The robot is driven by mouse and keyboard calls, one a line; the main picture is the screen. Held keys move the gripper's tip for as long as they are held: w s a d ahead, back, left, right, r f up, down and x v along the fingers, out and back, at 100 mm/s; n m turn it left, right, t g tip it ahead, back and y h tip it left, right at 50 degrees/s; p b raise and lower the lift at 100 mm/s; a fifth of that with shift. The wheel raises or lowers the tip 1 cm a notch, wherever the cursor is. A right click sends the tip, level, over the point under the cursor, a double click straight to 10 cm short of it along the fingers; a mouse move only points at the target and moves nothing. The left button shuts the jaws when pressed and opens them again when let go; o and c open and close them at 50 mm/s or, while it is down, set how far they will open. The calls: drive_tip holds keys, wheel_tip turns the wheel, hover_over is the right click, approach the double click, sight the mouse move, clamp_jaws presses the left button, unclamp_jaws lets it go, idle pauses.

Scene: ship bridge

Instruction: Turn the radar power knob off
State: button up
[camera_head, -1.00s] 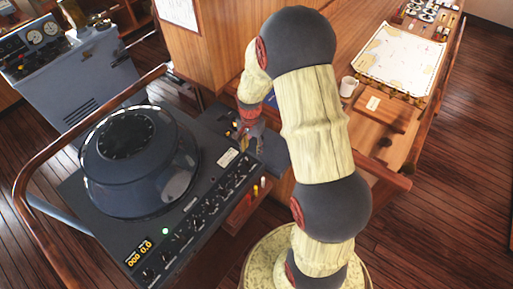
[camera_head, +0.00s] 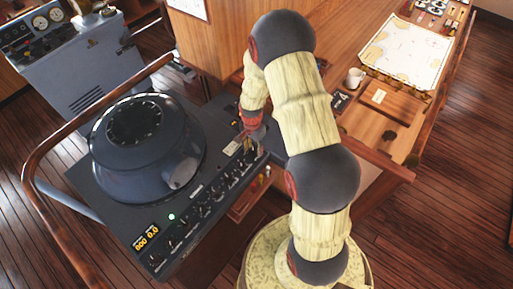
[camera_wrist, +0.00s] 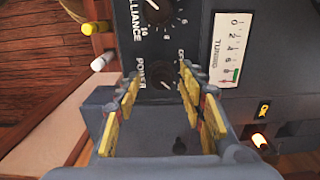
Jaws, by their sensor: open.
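The radar console (camera_head: 80,182) has a row of black knobs along its front edge. In the wrist view, the black power knob (camera_wrist: 160,75), labelled POWER, shows between my fingertips. My gripper (camera_wrist: 164,78) is open, with yellow-padded fingers on either side of the knob; I cannot tell whether they touch it. In the head view, my gripper (camera_head: 246,150) is over the far right end of the knob row, and its fingers are small there. The knob's pointer direction is not clear.
Above the power knob in the wrist view is the brilliance knob (camera_wrist: 157,12). A tuning meter (camera_wrist: 232,50) is to the right. White (camera_wrist: 104,62) and yellow (camera_wrist: 94,28) pegs stick out at left. A wooden rail (camera_head: 38,150) edges the console.

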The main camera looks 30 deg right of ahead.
clamp_jaws()
idle(0.5)
